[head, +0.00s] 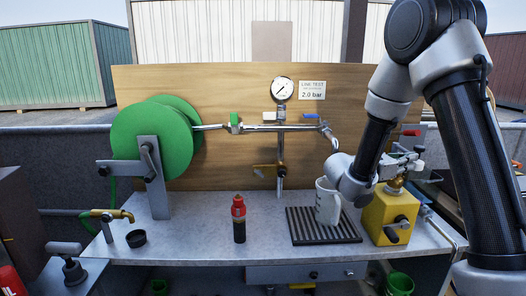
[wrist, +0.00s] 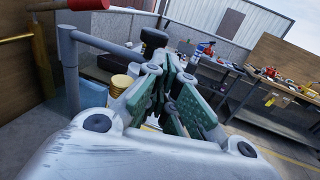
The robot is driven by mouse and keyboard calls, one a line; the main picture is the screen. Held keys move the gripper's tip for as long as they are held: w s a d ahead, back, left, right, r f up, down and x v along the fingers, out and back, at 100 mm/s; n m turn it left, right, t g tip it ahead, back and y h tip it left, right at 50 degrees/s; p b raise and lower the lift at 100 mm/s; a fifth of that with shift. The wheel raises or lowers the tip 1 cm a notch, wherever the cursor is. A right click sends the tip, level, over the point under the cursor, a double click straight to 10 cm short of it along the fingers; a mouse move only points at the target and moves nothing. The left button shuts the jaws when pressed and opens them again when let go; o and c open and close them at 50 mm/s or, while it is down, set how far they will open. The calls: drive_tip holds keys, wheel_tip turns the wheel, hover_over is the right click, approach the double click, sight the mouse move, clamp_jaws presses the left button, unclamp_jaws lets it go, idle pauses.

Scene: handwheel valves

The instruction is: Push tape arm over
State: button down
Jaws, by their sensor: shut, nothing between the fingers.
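No part is clearly recognisable as a tape arm. In the wrist view a grey bar (wrist: 105,43) runs from a grey upright post (wrist: 70,75) toward a black knob (wrist: 153,40), just beyond my fingers. My gripper (wrist: 180,78) has green finger pads and is shut and empty. I cannot tell whether it touches the bar. In the head view my gripper (head: 405,167) is at the bench's right end, above a yellow box (head: 388,215) with a brass top, partly hidden by my arm.
A white mug (head: 327,203) stands on a black rack (head: 315,232) beside my wrist. A red-topped bottle (head: 239,218) stands mid-bench. A green reel (head: 152,135) and brass tap (head: 108,216) are at left. A gauge (head: 282,88) and pipes line the wooden board.

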drive_tip(key=shift+d, duration=0.15)
drive_tip(key=shift+x, duration=1.75)
drive_tip(key=shift+a, duration=2.1)
drive_tip(key=shift+a+r, duration=0.1)
